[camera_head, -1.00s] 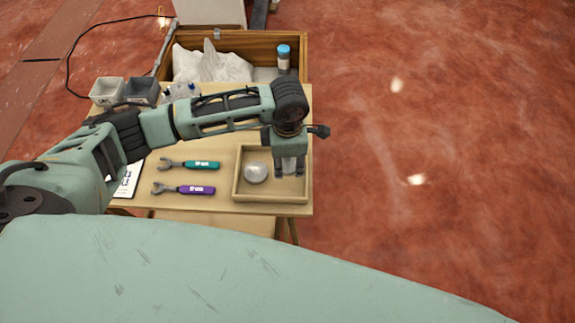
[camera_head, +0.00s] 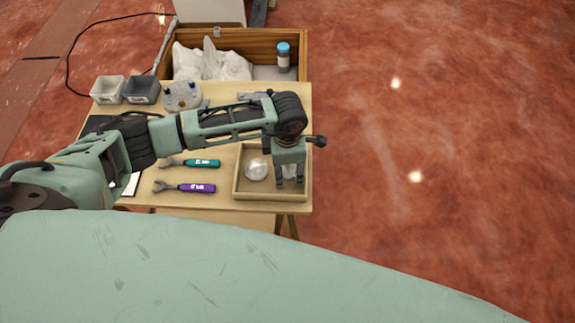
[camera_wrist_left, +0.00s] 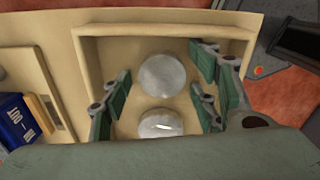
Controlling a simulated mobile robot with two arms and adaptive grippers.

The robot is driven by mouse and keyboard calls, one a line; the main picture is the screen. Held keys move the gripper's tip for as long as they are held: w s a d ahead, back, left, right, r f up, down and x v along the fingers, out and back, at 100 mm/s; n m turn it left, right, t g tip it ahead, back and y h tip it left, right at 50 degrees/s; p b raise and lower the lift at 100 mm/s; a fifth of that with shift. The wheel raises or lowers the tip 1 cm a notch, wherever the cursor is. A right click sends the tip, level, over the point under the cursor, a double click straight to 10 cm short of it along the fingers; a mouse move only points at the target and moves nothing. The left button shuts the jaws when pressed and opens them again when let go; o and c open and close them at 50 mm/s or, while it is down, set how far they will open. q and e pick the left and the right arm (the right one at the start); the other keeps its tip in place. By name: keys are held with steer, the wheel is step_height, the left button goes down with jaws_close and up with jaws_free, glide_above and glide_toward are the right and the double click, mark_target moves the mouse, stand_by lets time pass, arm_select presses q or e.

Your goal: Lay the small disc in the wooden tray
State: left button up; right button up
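The wooden tray (camera_head: 237,189) sits at the front right corner of the table. A pale round disc (camera_head: 256,169) lies in its left part. The left wrist view shows two pale discs inside the tray: a matt grey one (camera_wrist_left: 162,76) and a shinier one (camera_wrist_left: 160,124). I cannot tell which is the small disc. My left gripper (camera_head: 289,184) points down over the tray's right part. A pale piece shows between its fingers in the head view. In the wrist view the fingers (camera_wrist_left: 160,105) are spread, with gaps at both sides of the discs. My right gripper is not in view.
A teal-handled tool (camera_head: 203,163) and a purple-handled tool (camera_head: 198,188) lie left of the tray. Two small bins (camera_head: 108,90) and a grey round part (camera_head: 182,95) stand further back. A wooden crate (camera_head: 262,42) with a blue-capped bottle (camera_head: 283,56) is behind the table.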

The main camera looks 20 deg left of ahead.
mark_target(288, 170)
arm_select(q)
steer(key=shift+r, duration=0.35)
step_height(288, 170, up, 12)
steer(key=b, duration=0.2)
steer(key=shift+f, duration=0.2)
steer(key=shift+s, duration=0.1)
